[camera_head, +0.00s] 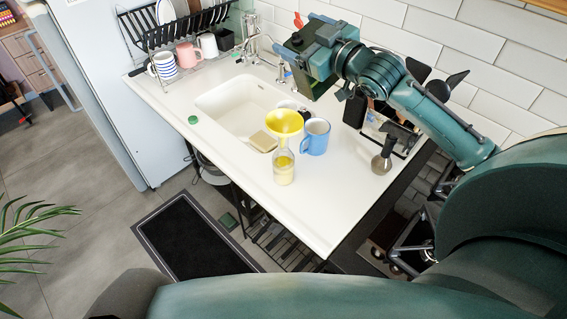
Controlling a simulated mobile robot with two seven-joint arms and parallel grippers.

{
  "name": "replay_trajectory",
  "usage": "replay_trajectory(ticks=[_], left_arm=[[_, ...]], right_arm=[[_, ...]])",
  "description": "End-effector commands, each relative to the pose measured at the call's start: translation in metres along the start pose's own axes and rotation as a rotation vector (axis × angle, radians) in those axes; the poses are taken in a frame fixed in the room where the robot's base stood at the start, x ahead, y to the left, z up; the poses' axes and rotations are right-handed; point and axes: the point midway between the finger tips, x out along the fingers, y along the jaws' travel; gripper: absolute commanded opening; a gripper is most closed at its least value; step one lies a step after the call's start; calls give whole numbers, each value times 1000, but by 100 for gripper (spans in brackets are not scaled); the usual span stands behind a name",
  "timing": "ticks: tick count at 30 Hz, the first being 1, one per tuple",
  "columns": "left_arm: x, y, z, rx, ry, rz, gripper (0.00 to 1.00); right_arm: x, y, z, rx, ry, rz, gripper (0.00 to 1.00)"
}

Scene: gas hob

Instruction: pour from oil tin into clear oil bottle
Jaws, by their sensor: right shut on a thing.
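The clear oil bottle (284,169) stands upright on the white counter, with yellow liquid in its lower part. A yellow funnel (284,122) sits in its mouth, wide end up. My right gripper (314,78) comes in from the right, above the counter's back edge by the sink. It is up and beyond the bottle in the picture, apart from it. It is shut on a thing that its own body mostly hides. I cannot make out the oil tin for certain. My left gripper is not in view.
A blue mug (315,137) stands close to the bottle's right. The sink (240,108) with a tan sponge (263,141) lies behind and left. A round dark-handled tool (382,164) is at the right. A dish rack (180,30) stands at the back left. The front counter is clear.

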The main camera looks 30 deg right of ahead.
Motion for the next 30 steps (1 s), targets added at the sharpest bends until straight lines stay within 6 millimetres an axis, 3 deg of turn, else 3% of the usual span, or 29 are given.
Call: replay_trajectory(ticks=[1, 5, 13, 24, 30], left_arm=[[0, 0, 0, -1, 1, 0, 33], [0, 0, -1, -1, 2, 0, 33], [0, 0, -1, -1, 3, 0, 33], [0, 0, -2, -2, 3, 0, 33], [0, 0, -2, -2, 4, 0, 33]], right_arm=[[0, -1, -6, 140, 8, 1, 30], [0, -10, 0, 362, 5, 1, 30], [0, -8, -2, 361, 5, 1, 30], [0, 3, -33, 358, 5, 1, 30], [0, 5, -38, 358, 4, 1, 30]])
